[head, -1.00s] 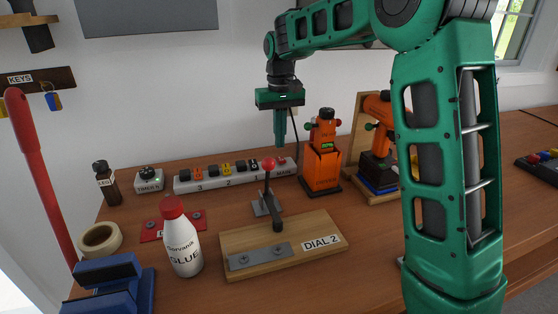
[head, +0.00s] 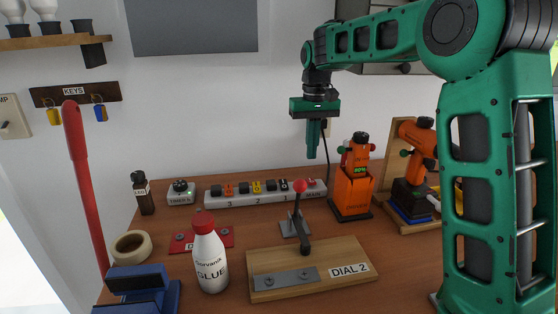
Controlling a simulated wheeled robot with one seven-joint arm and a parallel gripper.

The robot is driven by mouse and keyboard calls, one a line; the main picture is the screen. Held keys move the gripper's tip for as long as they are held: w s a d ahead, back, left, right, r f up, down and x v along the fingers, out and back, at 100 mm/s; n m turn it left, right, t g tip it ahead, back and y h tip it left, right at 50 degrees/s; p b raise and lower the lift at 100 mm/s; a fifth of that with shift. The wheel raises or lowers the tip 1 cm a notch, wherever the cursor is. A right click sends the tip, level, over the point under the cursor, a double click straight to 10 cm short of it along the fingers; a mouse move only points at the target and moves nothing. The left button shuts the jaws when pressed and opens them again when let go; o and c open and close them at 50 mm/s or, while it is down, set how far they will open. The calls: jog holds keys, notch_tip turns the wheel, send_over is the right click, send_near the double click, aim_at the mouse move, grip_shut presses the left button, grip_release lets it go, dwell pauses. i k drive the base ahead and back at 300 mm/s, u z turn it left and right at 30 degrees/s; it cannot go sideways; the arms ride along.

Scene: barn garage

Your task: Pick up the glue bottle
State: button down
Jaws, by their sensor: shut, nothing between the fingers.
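The glue bottle (head: 210,258) is white with a red cap and stands upright on the brown workbench, left of the middle in the head view. Its label reads GLUE. My gripper (head: 312,156) is green, points down and is shut and empty. It hangs well above the bench, to the right of the bottle and higher, over the area of the power strip and the red-knobbed lever.
The DIAL 2 board (head: 310,268) with its upright lever (head: 302,215) stands right of the bottle. A red plate (head: 190,241), tape roll (head: 131,245) and blue vise (head: 140,288) lie around its left side. The power strip (head: 262,192) and orange device (head: 352,185) stand behind.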

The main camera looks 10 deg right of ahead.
aim_at(208, 252)
jog(key=k, duration=1)
